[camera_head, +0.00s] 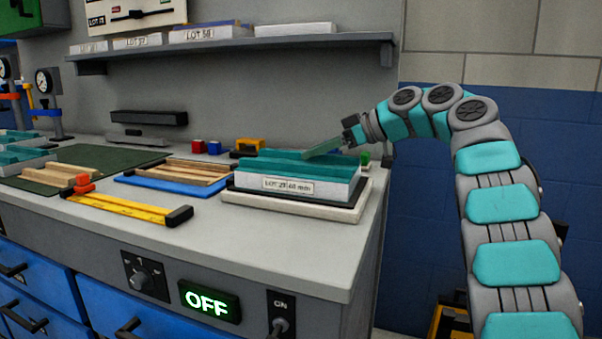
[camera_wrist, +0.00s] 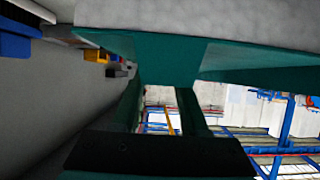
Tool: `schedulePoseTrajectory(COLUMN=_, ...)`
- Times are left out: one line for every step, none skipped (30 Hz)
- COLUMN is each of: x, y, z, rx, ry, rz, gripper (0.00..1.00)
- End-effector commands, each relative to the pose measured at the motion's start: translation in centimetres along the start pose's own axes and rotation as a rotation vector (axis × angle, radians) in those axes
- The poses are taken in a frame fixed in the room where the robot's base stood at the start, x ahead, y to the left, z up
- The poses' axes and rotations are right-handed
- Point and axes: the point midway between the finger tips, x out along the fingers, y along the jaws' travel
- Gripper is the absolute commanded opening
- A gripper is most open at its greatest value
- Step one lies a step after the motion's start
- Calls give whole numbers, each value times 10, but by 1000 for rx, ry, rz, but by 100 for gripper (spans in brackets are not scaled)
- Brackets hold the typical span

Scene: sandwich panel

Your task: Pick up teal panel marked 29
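The panel marked LOT 29 (camera_head: 310,188) lies on the bench near its right end. It has a white body with a label on its front and a ridged teal top (camera_head: 265,164). My gripper (camera_head: 312,153) reaches in from the right, tilted down, with its greenish end at the right part of the teal top. In the wrist view a teal surface with a pale grey-white side (camera_wrist: 200,14) fills the top, close to my gripper (camera_wrist: 165,90). I cannot tell whether the fingers touch or hold the panel.
A dark tray and a pale board (camera_head: 345,211) lie under the panel. To the left are wooden strips on a blue tray (camera_head: 145,184) and a yellow bar (camera_head: 130,209). Small coloured blocks stand behind. A shelf (camera_head: 230,48) with labelled panels hangs above. An OFF sign (camera_head: 208,301) is lit.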

Motion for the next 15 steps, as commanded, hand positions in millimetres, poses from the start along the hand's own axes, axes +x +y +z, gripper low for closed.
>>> schedulePoseTrajectory(x=0, y=0, z=0, rx=0, ry=0, rz=0, gripper=37)
schedulePoseTrajectory(x=0, y=0, z=0, rx=0, ry=0, rz=0, gripper=33)
schedulePoseTrajectory(x=0, y=0, z=0, rx=0, ry=0, rz=0, gripper=29)
schedulePoseTrajectory(x=0, y=0, z=0, rx=0, ry=0, rz=0, gripper=26)
schedulePoseTrajectory(x=0, y=0, z=0, rx=0, ry=0, rz=0, gripper=22)
schedulePoseTrajectory(x=0, y=0, z=0, rx=0, ry=0, rz=0, gripper=18)
schedulePoseTrajectory(x=0, y=0, z=0, rx=0, ry=0, rz=0, gripper=14)
schedulePoseTrajectory(x=0, y=0, z=0, rx=0, ry=0, rz=0, gripper=11)
schedulePoseTrajectory(x=0, y=0, z=0, rx=0, ry=0, rz=0, gripper=6)
schedulePoseTrajectory(x=0, y=0, z=0, rx=0, ry=0, rz=0, gripper=3)
schedulePoseTrajectory(x=0, y=0, z=0, rx=0, ry=0, rz=0, gripper=0)
schedulePoseTrajectory(x=0, y=0, z=0, rx=0, ry=0, rz=0, gripper=0)
schedulePoseTrajectory(x=0, y=0, z=0, rx=0, ry=0, rz=0, gripper=0)
schedulePoseTrajectory(x=0, y=0, z=0, rx=0, ry=0, rz=0, gripper=0)
schedulePoseTrajectory(x=0, y=0, z=0, rx=0, ry=0, rz=0, gripper=0)
